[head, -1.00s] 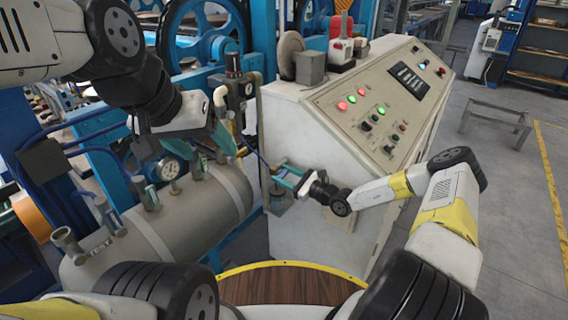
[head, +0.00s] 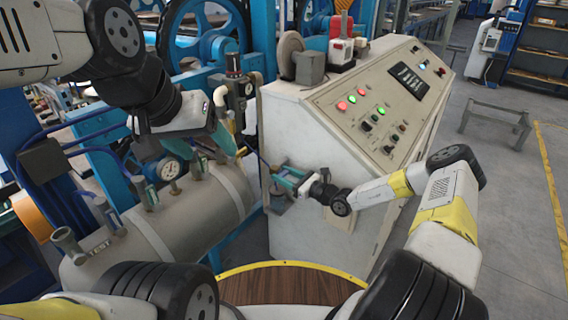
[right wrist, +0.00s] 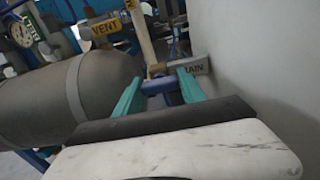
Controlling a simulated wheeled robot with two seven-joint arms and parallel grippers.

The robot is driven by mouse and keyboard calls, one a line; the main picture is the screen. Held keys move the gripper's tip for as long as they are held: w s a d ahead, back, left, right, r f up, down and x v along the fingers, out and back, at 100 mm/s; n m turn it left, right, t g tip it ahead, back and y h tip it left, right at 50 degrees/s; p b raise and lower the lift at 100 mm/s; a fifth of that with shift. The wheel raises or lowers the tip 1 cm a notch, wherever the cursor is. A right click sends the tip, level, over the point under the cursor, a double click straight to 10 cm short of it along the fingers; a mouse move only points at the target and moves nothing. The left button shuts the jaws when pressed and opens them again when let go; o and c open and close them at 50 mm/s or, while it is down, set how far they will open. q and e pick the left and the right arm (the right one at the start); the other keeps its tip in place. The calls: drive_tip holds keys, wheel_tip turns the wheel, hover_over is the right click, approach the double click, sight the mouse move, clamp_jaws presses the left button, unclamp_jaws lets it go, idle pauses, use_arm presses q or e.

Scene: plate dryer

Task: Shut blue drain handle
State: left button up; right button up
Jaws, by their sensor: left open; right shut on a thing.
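In the head view my right gripper (head: 284,176) is at the near side of the console, right of the grey tank; the handle is mostly hidden there by the fingers. My left gripper (head: 186,146) is open and empty, above the tank near the gauge and fittings.
The white control console (head: 315,140) stands close beside my right gripper. A yellow VENT label (right wrist: 104,28) hangs above the tank's end. Blue pipes and frames crowd the left; open floor lies at right.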

drive_tip(key=o, duration=1.4)
drive_tip(key=shift+c, duration=0.2)
drive_tip(key=v, duration=0.8)
